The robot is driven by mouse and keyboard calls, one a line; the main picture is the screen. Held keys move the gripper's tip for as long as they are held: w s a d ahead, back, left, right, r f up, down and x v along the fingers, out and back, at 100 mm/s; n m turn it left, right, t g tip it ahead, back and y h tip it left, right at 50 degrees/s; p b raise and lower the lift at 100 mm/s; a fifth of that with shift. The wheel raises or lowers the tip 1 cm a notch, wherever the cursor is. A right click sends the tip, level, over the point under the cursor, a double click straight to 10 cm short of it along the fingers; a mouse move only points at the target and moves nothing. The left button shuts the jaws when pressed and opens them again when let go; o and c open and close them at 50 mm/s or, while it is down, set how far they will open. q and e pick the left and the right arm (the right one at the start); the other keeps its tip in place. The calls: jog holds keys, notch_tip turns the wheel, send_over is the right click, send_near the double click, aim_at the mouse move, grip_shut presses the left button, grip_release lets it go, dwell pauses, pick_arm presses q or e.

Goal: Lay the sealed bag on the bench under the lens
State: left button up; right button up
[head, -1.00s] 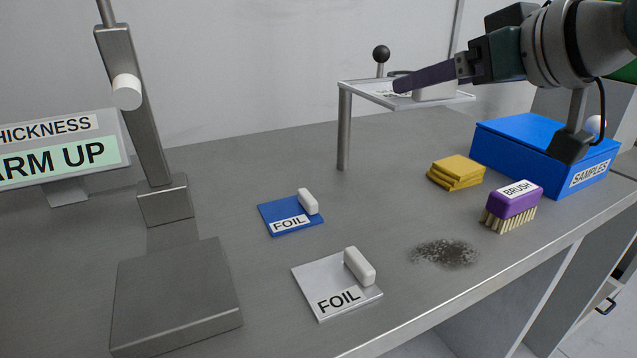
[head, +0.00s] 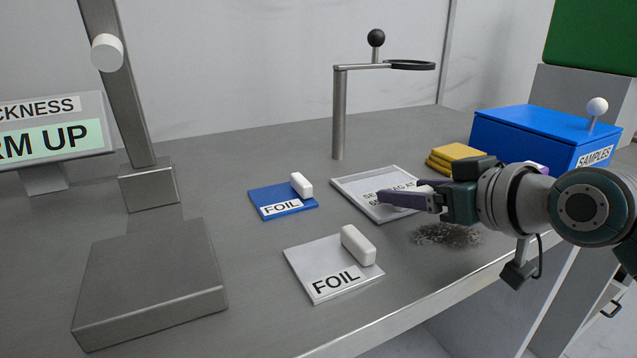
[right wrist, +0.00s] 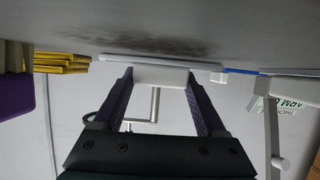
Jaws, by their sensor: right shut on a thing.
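The sealed bag (head: 350,183) is a flat pale panel with a grey rim and a partly covered label. My right gripper (head: 398,198) is shut on the bag's white block-shaped grip, which shows between the fingers in the right wrist view (right wrist: 160,76). The bag's edge (right wrist: 150,63) shows there close to the bench surface. My left gripper is not in view.
A blue FOIL plate (head: 265,198) and a grey FOIL plate (head: 305,262) lie left of the bag. A dark speckled patch (head: 445,236) is in front. Yellow pads (head: 455,153) and a blue SAMPLES box (head: 530,145) stand right. A thickness gauge (head: 150,275) stands left.

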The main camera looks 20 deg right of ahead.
jog(key=o, duration=1.3)
jog(key=shift+f, duration=0.1)
jog(key=shift+c, duration=0.2)
jog(key=shift+r, duration=0.2)
jog(key=shift+s+r, duration=0.1)
jog(key=shift+s, duration=0.15)
jog(key=p+v, duration=0.3)
jog(key=v, duration=0.7)
jog(key=shift+s, duration=0.2)
jog(key=shift+s+r, duration=0.3)
jog(key=shift+s, duration=0.15)
